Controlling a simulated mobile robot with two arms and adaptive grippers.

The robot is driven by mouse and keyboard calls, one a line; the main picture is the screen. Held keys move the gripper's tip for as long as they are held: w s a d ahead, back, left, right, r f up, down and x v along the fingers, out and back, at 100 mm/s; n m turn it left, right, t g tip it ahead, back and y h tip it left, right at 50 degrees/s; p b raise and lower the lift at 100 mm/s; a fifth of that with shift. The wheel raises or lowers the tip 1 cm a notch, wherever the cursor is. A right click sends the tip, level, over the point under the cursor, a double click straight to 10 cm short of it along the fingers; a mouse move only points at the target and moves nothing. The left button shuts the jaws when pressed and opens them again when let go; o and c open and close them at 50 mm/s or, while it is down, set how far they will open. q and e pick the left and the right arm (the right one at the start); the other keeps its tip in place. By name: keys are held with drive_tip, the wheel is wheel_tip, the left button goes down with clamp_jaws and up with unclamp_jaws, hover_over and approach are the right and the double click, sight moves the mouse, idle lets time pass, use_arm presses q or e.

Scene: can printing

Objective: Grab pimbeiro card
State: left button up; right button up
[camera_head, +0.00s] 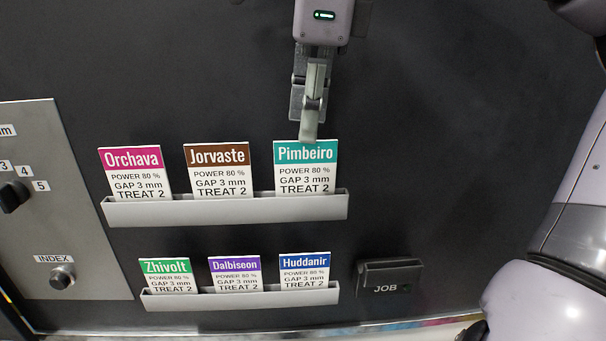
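The Pimbeiro card (305,172) has a teal header and stands upright at the right end of the upper grey rack (225,208). Its lower edge is hidden by the rack's front lip. My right gripper (308,134) points down from above, with its fingertip at the card's top edge, overlapping it slightly in the picture. The fingers are seen edge-on, one in front of the other, so I cannot tell if they are open or shut or if they touch the card. My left gripper is out of view.
The Jorvaste card (219,171) and Orchava card (136,174) share the upper rack. Zhivolt (167,276), Dalbiseon (236,274) and Huddanir (304,272) cards stand in the lower rack (240,299). A JOB slot (390,277) is right of it. A knob panel (60,230) is at left.

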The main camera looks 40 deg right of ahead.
sight(306, 147)
wheel_tip(306, 147, down, 5)
drive_tip(key=shift+w+a+r+p, duration=0.1)
drive_tip(key=shift+a+r+p, duration=0.05)
drive_tip(key=shift+p, duration=1.05)
drive_tip(key=shift+w+f, duration=0.1)
drive_tip(key=shift+f, duration=0.3)
drive_tip(key=shift+c, duration=1.6)
clamp_jaws()
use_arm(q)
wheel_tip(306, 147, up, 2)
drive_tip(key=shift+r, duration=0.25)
